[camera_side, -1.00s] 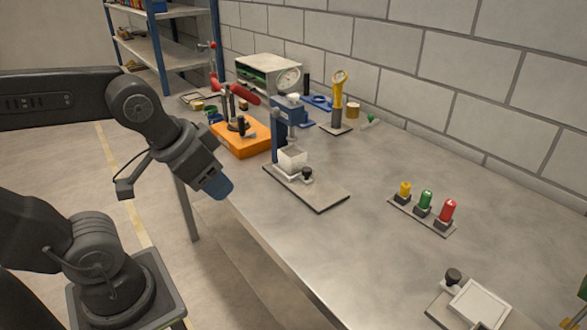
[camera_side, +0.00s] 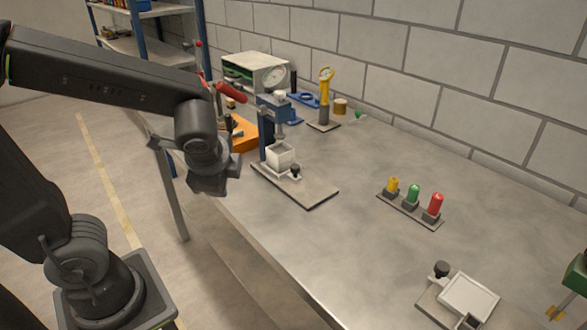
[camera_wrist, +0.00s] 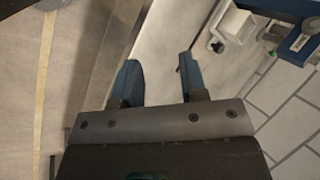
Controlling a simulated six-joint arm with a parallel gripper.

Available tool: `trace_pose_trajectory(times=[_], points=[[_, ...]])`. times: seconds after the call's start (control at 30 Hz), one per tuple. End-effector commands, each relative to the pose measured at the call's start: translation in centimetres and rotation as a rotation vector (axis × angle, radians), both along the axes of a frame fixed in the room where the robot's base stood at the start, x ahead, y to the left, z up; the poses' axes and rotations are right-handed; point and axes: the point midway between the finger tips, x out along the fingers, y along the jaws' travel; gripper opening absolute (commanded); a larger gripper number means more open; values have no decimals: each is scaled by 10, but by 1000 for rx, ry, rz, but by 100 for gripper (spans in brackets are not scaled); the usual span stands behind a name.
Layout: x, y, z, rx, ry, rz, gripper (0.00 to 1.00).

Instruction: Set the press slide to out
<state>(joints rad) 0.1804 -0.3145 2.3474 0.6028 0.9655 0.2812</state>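The blue press (camera_side: 274,112) stands on a grey base plate (camera_side: 308,191) near the bench's front edge. Its slide carries a white square cup (camera_side: 281,157) at about the press ram. A black slide knob (camera_side: 295,169) stands just in front of the cup, with bare plate beyond it. My gripper (camera_side: 208,182) hangs left of the press, apart from it; its fingertips are hidden in the side view. In the wrist view my gripper (camera_wrist: 158,75) has its blue fingers apart with nothing between. The white cup (camera_wrist: 236,22) and knob (camera_wrist: 217,46) lie beyond the right finger.
An orange base (camera_side: 246,134) with red-handled fixture stands behind my gripper. Yellow, green and red lamps (camera_side: 413,195) sit on a strip at right. A white tray (camera_side: 468,299) with a black knob (camera_side: 441,270) is at front right. The bench (camera_side: 330,235) between is clear.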

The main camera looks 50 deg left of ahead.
Motion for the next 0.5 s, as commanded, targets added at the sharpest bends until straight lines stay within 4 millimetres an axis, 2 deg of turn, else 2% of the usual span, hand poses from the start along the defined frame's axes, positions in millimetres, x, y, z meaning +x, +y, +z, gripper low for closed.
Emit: trace_pose_trajectory(times=[0.03,0.2,0.4,0.5], points=[[13,3,-9,115,68,-116,39],[63,8,-30,508,259,-508,39],[119,-9,-53,901,423,-896,39],[136,-20,-62,1024,466,-1013,39]])
